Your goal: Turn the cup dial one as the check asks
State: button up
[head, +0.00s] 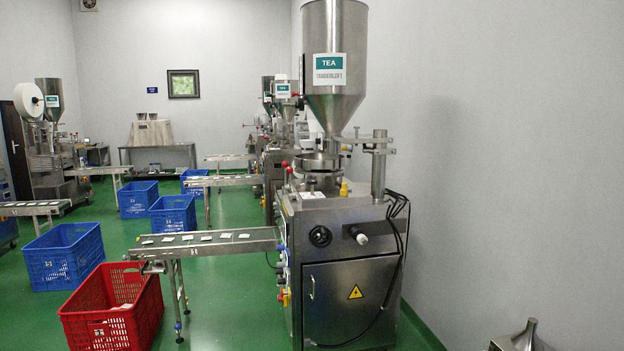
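The nearest teabag packer (350,290) stands right of centre, a steel cabinet under a large hopper (337,105) labelled TEA with a smaller line that I cannot read surely. A round metal cup plate (318,161) sits under the hopper. A black round handwheel (320,236) is on the upper front of the cabinet, and a pale knob (361,238) juts out to its right. I see no marking that tells which is the cup dial, and no scale or check reading is legible. My gripper is not in view.
A conveyor (205,244) with several teabags runs left from the packer. A red crate (128,322) stands below its end, with several blue crates (65,256) beyond. Other packers stand behind. A small metal object (525,338) shows at the bottom right. Green floor is open between them.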

aim_at(312, 182)
jog(key=u, duration=0.05)
jog(key=i, duration=0.75)
jog(key=u, duration=0.55)
jog(key=i, duration=0.65)
jog(key=u, duration=0.95)
jog(key=i, duration=0.7)
jog(key=u, duration=0.4)
